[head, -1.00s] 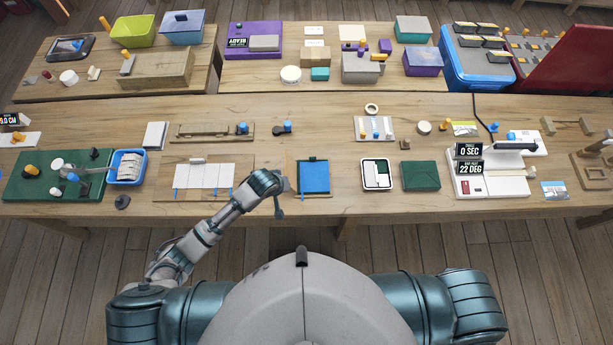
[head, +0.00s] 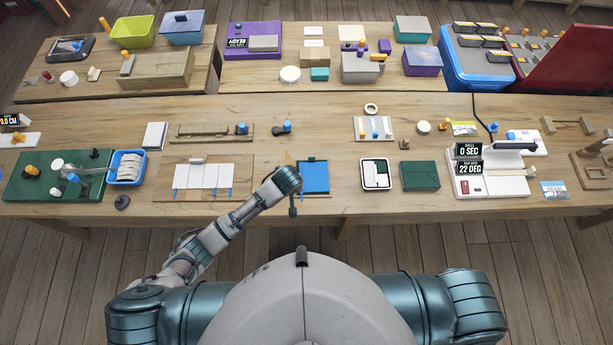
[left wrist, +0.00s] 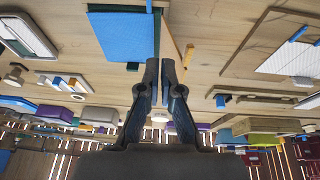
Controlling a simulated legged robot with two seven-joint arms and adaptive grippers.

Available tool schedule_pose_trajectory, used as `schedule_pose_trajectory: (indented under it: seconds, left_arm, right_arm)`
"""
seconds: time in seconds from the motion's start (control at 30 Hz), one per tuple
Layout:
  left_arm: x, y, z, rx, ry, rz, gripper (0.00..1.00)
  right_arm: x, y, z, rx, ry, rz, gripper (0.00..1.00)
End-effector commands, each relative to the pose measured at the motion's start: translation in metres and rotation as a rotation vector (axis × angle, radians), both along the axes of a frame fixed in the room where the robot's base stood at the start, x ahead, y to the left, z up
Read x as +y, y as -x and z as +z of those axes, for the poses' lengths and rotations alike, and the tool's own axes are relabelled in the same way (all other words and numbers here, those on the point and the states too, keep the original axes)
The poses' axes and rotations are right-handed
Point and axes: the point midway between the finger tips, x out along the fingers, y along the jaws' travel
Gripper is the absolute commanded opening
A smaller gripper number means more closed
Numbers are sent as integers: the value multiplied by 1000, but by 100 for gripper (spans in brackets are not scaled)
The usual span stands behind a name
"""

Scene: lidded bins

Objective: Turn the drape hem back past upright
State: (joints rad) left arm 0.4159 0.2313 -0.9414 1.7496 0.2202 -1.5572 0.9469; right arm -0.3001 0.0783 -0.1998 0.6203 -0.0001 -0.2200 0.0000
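A blue drape (head: 314,176) lies on a small board with a dark green edge (head: 314,159), near the front of the table in the head view. It also shows in the left wrist view (left wrist: 122,36), upper left of the fingertips. My left gripper (head: 290,186) is at the drape's left side in the head view and hides part of the board there. In the left wrist view its fingertips (left wrist: 160,62) are together with nothing visible between them, beside the board's edge. I cannot tell whether they touch the drape. My right gripper is not in view.
A wooden board with a white sheet and blue clips (head: 203,176) lies to the left. A white-framed tray (head: 376,174) and a green block (head: 420,176) stand to the right. The table behind the drape is mostly clear. A small wooden peg (left wrist: 188,55) is near the fingertips.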

Motion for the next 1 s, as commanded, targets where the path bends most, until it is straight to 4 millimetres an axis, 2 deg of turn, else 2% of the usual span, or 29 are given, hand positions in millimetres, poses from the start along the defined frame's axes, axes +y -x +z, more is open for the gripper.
schedule_pose_trajectory:
  seconds: [0.03, 0.1, 0.43, 0.73, 1.0]
  left_arm:
    - [0, 0, 0, 0, 0, 0, 21]
    - [0, 0, 0, 0, 0, 0, 38]
    - [0, 1, 2, 0, 2, -1, 38]
    - [1, 10, 28, 0, 3, -1, 38]
    - [2, 12, 33, 2, 1, 0, 38]
  right_arm:
    - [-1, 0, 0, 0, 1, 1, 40]
    - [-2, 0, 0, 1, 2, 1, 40]
    - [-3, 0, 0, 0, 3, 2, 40]
    - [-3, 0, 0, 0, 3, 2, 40]
    - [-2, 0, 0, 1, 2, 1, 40]
